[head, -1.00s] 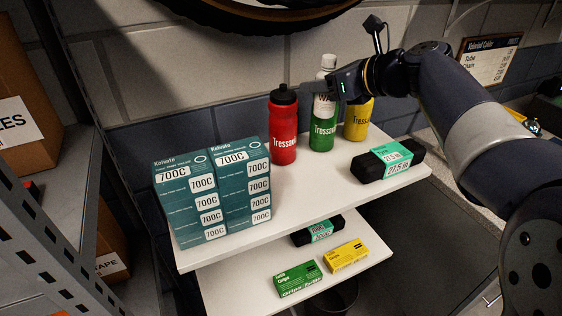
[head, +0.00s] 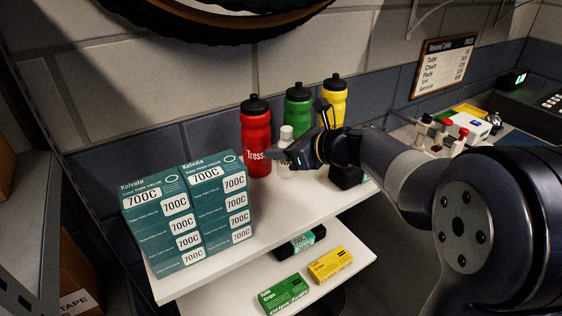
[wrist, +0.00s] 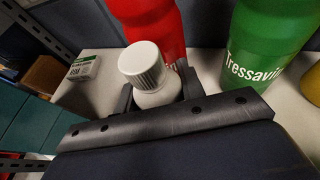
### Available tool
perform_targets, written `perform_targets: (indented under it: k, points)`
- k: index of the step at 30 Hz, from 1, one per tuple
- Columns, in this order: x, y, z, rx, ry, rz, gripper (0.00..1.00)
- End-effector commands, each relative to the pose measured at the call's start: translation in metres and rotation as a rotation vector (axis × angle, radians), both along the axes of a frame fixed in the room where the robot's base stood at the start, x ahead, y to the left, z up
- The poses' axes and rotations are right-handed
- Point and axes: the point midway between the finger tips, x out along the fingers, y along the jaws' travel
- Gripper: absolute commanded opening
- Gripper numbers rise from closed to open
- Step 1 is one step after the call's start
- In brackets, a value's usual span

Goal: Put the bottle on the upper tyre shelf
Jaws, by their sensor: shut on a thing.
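A white bottle (head: 285,160) with a ribbed white cap is held upright by my gripper (head: 283,154), low over the upper shelf (head: 280,207). It stands in front of the gap between the red and green bottles. In the wrist view the white bottle (wrist: 150,80) is between the two dark fingers of my gripper (wrist: 156,96), which are shut on it. Its base is hidden in the wrist view. I cannot tell whether it touches the shelf.
The red bottle (head: 256,132) is close behind; the green (head: 299,103) and yellow (head: 333,95) bottles stand farther right. Stacked teal 700C boxes (head: 190,212) fill the left. A black item (head: 347,177) is partly hidden by my arm. Small boxes (head: 330,265) lie on the lower shelf.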

Motion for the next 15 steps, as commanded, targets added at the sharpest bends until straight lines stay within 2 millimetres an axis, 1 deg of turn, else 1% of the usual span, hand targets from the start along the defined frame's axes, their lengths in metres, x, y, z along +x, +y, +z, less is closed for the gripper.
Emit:
perform_targets:
  k: [1, 3, 6, 15]
  points:
    - [0.000, 0.000, -0.011, 0.001, 0.005, -0.001, 0.13]
    - [0.000, 0.000, -0.022, 0.001, 0.005, -0.001, 0.13]
    - [0.000, 0.000, -0.032, -0.001, 0.003, -0.001, 0.13]
    - [0.000, 0.000, -0.034, 0.000, 0.000, 0.000, 0.13]
